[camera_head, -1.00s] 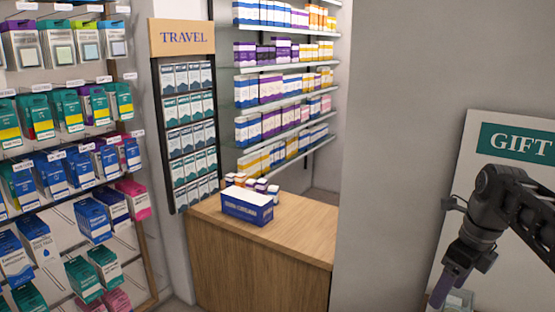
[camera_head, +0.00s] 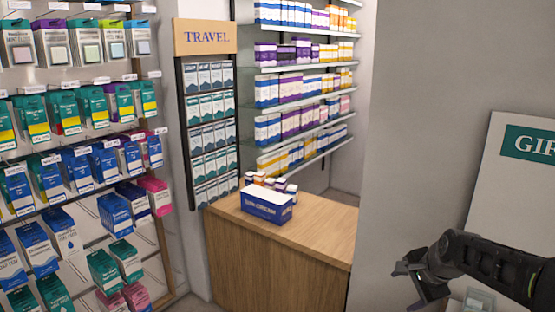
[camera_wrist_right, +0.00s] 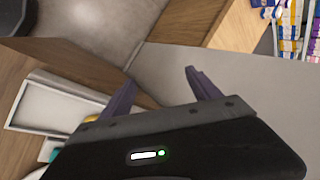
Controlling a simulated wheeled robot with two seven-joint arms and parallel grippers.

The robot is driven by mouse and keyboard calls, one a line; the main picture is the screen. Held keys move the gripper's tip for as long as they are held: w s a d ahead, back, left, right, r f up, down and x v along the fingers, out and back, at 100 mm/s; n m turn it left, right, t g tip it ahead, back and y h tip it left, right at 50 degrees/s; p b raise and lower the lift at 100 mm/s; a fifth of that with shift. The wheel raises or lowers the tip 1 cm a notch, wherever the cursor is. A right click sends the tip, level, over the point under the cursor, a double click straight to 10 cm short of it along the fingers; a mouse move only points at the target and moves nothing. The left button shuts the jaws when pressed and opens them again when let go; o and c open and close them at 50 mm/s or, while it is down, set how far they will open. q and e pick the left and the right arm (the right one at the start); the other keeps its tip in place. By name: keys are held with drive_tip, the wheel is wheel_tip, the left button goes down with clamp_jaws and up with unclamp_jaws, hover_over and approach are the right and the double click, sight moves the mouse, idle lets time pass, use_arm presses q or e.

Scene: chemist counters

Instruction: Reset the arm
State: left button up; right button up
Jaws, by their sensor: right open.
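My right arm comes in from the right in the head view, and its gripper (camera_head: 418,285) is at the lower right, in front of the grey wall. In the right wrist view the two purple fingers of this gripper (camera_wrist_right: 157,88) stand apart with nothing between them. My left gripper is not in view.
A wooden counter (camera_head: 300,235) carries a blue and white box (camera_head: 267,206) and several small bottles. Hanging packs fill a rack (camera_head: 75,140) at left, beside a TRAVEL stand (camera_head: 205,37). A GIFT board (camera_head: 520,190) leans at right. The wrist view shows a white tray (camera_wrist_right: 60,100).

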drive_tip(key=s+a+f+n+y, duration=0.1)
drive_tip(key=s+a+f+n, duration=0.1)
drive_tip(key=a+f+n, duration=0.45)
drive_tip(key=s+a+f+n, duration=0.15)
drive_tip(key=a+f, duration=0.25)
drive_tip(key=f, duration=0.6)
drive_tip(key=s+a+f+n+y, duration=0.1)
drive_tip(key=s+a+f+n, duration=0.2)
drive_tip(key=a+f, duration=0.35)
drive_tip(key=s+a+f+n+g, duration=0.1)
drive_tip(key=s+a+f+g, duration=0.1)
drive_tip(key=s+f, duration=0.3)
drive_tip(key=s+a+f+n+g+y+b, duration=0.1)
drive_tip(key=s+a+f, duration=0.4)
drive_tip(key=s, duration=0.7)
drive_tip(key=s+a+f+n+g+b, duration=0.1)
drive_tip(key=s+a+f, duration=0.3)
drive_tip(key=s, duration=0.5)
drive_tip(key=shift+f+g, duration=0.9)
drive_tip(key=shift+f, duration=0.05)
drive_tip(key=shift+w+d, duration=0.1)
drive_tip(key=shift+c, duration=0.4)
